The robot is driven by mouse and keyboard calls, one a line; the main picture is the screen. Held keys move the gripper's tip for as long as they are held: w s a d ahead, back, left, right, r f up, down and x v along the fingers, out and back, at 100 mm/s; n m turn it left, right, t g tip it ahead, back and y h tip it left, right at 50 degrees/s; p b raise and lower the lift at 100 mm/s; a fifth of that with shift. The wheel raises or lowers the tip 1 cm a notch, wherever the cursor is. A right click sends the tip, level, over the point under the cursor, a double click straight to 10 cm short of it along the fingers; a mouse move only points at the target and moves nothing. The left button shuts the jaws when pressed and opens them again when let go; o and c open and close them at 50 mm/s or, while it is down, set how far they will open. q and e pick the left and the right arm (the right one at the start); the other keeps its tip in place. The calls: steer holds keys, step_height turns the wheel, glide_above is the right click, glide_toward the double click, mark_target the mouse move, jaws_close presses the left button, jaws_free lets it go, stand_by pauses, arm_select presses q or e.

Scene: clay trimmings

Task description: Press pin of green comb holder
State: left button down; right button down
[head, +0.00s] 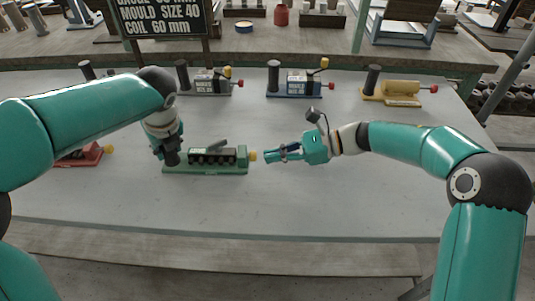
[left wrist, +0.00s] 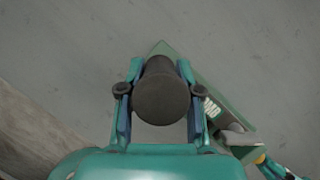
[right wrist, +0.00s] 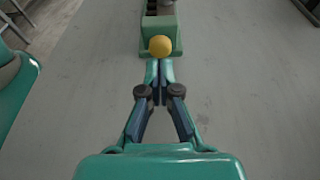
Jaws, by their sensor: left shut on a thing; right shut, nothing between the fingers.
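The green comb holder (head: 205,170) lies on the grey table, with a row of dark slots and a yellow pin (head: 253,155) on its right end. My left gripper (head: 171,155) is shut on the dark round post (left wrist: 160,95) at the holder's left end; the left wrist view shows a finger on each side of it. My right gripper (head: 268,156) is shut and empty, level with the pin and pointing left at it. In the right wrist view its joined fingertips (right wrist: 159,62) are just short of the yellow pin (right wrist: 160,46); whether they touch is unclear.
A red holder (head: 85,157) stands left, partly behind my left arm. Grey (head: 211,84), blue (head: 294,84) and yellow (head: 398,93) holders stand along the back. A dark sign (head: 160,17) rises behind them. The table (head: 330,205) is clear in front and at right.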

steer(key=v, duration=1.2)
steer(key=shift+d+f, duration=0.1)
steer(key=shift+f, duration=0.15)
arm_select(q)
steer(key=c, duration=0.7)
jaws_free()
steer(key=shift+r, duration=0.15)
